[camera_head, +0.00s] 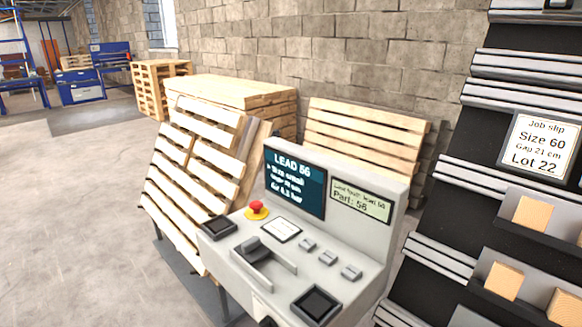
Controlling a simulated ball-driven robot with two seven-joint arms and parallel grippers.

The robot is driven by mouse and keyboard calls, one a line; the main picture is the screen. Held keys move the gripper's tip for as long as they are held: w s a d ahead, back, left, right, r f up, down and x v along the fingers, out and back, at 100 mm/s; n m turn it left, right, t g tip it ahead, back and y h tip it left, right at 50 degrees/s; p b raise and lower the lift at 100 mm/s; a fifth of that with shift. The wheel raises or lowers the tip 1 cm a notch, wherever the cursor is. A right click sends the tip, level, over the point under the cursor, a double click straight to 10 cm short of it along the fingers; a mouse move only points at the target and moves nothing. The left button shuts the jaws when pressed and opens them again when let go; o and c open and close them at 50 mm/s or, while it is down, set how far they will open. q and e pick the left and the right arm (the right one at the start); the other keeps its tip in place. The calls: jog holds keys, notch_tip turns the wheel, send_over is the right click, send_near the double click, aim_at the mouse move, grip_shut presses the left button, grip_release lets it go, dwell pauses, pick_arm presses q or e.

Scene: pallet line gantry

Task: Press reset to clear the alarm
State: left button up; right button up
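A grey control console (385,250) stands in the lower middle. Its dark screen (296,185) reads "LEAD 56" above smaller lines that are hard to read. A pale green display (361,201) beside it reads "Part: 56" on its lower line. Three small grey buttons (327,258) sit in a row on the sloped top; I cannot read which is reset. A red mushroom button (257,207) on a yellow base is at the back left of the panel. A grey lever or slider (256,250) and a white label (281,230) lie between. Neither gripper is in view.
Two dark square recesses (316,305) are on the console. Wooden pallets (190,170) lean behind it. A dark rack (450,200) at right carries a job slip (540,146) reading "Size 60, Gap 21 cm, Lot 22", and wood blocks (534,213). Open floor (70,220) lies left.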

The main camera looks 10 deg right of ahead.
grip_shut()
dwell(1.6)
